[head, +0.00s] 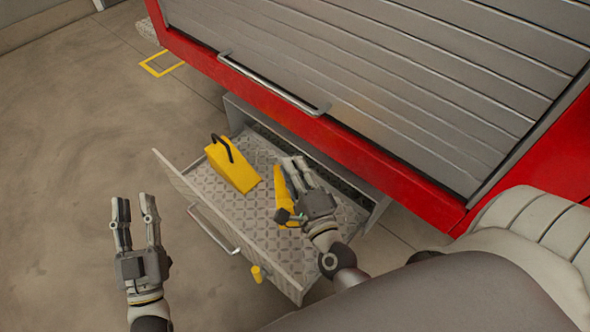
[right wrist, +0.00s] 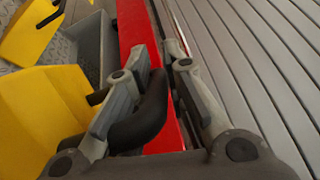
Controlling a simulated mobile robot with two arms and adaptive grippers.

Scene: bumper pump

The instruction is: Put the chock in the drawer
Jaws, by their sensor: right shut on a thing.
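The open metal drawer (head: 207,205) juts out from below the red vehicle side. One yellow chock (head: 232,168) with a black handle lies in its left part; a yellow chock also shows in the top left of the right wrist view (right wrist: 30,32). A second yellow chock (head: 281,190) is at my right gripper (head: 296,166), over the right part of the drawer, partly hidden by the hand. In the right wrist view my fingers are shut on its black handle (right wrist: 146,115). Whether this chock touches the drawer floor is unclear. My left gripper (head: 135,208) is open and empty, left of the drawer.
The red body edge (head: 380,170) and grey slatted shutter (head: 400,80) with a bar handle (head: 270,85) rise behind the drawer. The drawer's front handle (head: 212,230) faces my left gripper. The floor (head: 80,140) at left is clear, with a yellow marking (head: 150,68).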

